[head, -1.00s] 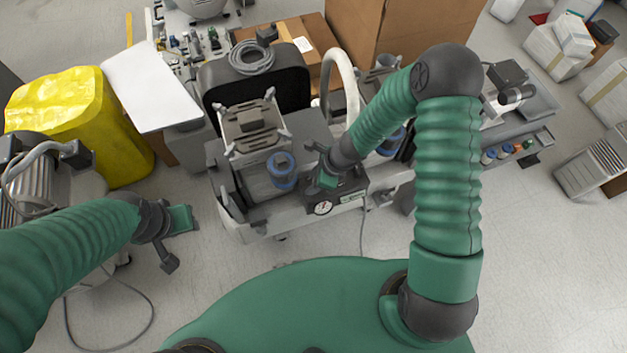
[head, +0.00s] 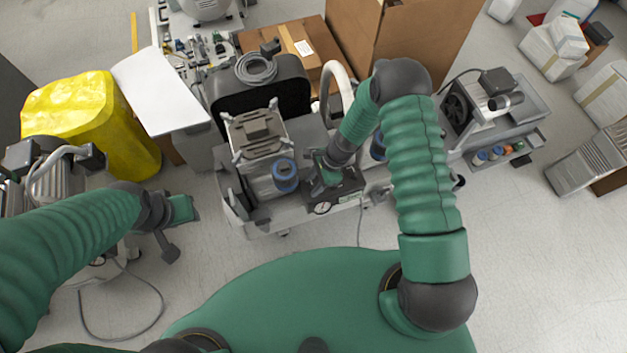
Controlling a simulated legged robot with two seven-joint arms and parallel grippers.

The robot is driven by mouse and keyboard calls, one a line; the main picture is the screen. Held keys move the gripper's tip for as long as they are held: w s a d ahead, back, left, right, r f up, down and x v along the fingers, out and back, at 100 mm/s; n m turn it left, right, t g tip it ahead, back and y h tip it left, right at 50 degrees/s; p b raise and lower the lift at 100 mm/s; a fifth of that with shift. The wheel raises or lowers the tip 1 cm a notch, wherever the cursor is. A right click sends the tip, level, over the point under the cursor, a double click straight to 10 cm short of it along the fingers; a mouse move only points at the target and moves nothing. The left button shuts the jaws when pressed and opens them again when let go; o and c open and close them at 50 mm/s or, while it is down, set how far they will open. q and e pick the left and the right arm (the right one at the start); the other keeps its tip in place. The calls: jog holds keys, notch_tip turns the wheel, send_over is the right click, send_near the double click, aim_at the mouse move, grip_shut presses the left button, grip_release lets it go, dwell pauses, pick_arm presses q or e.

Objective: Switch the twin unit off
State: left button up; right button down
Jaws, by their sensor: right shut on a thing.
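The compressor unit on the grey cart (head: 262,222) stands in the middle of the head view, with a ribbed metal block and a blue-topped canister (head: 285,172). A dark control box (head: 346,194) with a round white gauge (head: 322,208) sits at its front right. My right gripper (head: 319,189) is down at the left top of this box, shut on a small part there. Its fingertips and that part are mostly hidden by the hand. My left gripper (head: 182,222) hangs empty over the floor, left of the cart; its finger gap is not clear.
A yellow-covered bin (head: 85,115) and a white panel (head: 160,88) are at the left, above another compressor (head: 45,175). Cardboard boxes (head: 395,40) stand behind. Another motor unit (head: 485,100) is on the cart at right. A cable lies on the floor at lower left.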

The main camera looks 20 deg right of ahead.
jog(key=shift+d, duration=0.3)
jog(key=c, duration=1.3)
grip_release()
jog(key=o, duration=0.4)
jog(key=shift+a, duration=0.1)
jog(key=shift+r, duration=0.2)
jog(key=p+v, duration=0.1)
jog(key=v, duration=0.7)
jog(key=p+v, duration=0.2)
jog(key=v, duration=0.6)
jog(key=shift+w+d+r+p, duration=0.1)
jog(key=shift+w+d+p, duration=0.1)
jog(key=shift+d+p, duration=0.1)
